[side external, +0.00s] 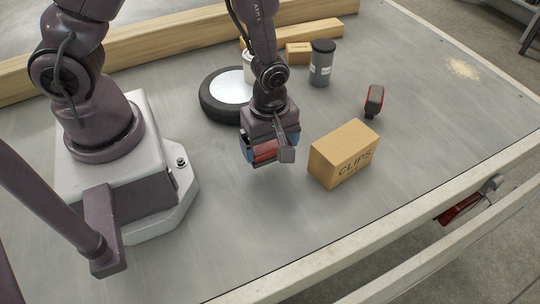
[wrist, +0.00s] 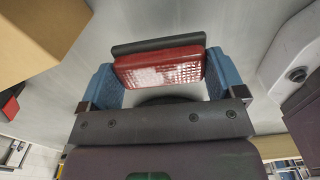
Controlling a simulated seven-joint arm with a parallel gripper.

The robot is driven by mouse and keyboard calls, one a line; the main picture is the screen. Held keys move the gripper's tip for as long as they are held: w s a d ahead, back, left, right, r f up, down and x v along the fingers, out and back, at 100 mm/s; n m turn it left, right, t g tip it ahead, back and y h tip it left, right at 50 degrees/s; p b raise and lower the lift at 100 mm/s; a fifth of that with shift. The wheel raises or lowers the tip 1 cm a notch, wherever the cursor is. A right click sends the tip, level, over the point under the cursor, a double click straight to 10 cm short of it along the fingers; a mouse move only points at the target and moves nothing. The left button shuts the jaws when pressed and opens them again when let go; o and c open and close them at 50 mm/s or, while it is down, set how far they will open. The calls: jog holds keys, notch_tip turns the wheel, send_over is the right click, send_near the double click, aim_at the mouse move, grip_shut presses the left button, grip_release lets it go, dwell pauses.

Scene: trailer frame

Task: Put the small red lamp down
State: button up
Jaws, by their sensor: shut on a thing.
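My gripper (side external: 266,156) is shut on a small red lamp (wrist: 162,70), with a ribbed lens and a dark backing. In the wrist view, the lamp lies crosswise between my blue fingers. In the side external view, the lamp shows as a red patch (side external: 265,150) between the fingers, partly hidden by the gripper. My gripper points down over the grey bed (side external: 225,235), left of the cardboard box. Whether the lamp touches the bed cannot be told. A second red and black lamp (side external: 374,100) stands on the bed at right, apart from my gripper.
A box marked CLIPS (side external: 344,154) stands close right of my gripper. A wheel (side external: 229,92), a grey canister (side external: 321,65) and wooden beams (side external: 170,37) lie behind. A red object (side external: 460,206) is at the frame rail. The bed in front is clear.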

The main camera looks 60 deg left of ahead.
aim_at(270, 168)
jog(key=shift+f, duration=2.25)
jog(key=shift+f, duration=0.1)
jog(key=o, duration=0.6)
jog(key=shift+o, duration=0.2)
notch_tip(270, 168, up, 13)
jog(key=shift+f, duration=0.15)
jog(key=s+a+r+m+t, duration=0.2)
jog(key=s+a+r+m, duration=0.1)
jog(key=r+m, duration=0.6)
jog(key=s+a+r+m+t, duration=0.3)
jog(key=r+m, duration=0.6)
jog(key=r, duration=0.3)
jog(key=shift+s+r+t, duration=0.2)
jog(key=shift+s+t, duration=0.1)
jog(key=shift+s, duration=0.4)
